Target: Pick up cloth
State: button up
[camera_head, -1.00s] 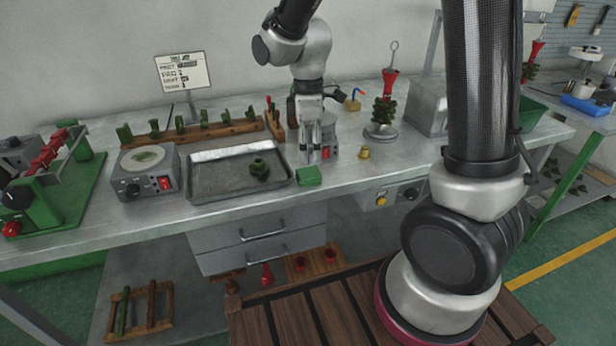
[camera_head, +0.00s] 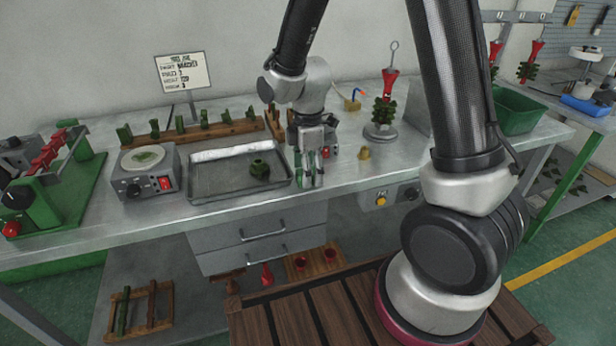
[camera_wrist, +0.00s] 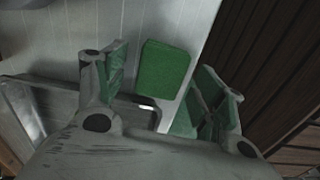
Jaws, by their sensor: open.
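The cloth looks like a small green folded square pad (camera_wrist: 165,70). It lies flat on the metal bench top, just right of the shallow tray, near the bench's front edge. In the wrist view it shows between my two spread fingers, a little beyond their tips. My gripper (camera_head: 309,184) is open and points down over the cloth's place at the right end of the tray. In the head view the fingers mostly hide the cloth. I cannot tell whether the fingers touch it.
A hot-plate box (camera_head: 146,187) stands farther left. A small brass piece (camera_head: 364,153) and a stand with a green wax tree (camera_head: 384,112) are to the right. A wooden rack is behind.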

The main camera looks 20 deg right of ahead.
jog(key=c, duration=1.1)
jog(key=shift+r, duration=0.15)
notch_tip(320, 180, up, 10)
jog(key=shift+f, duration=0.1)
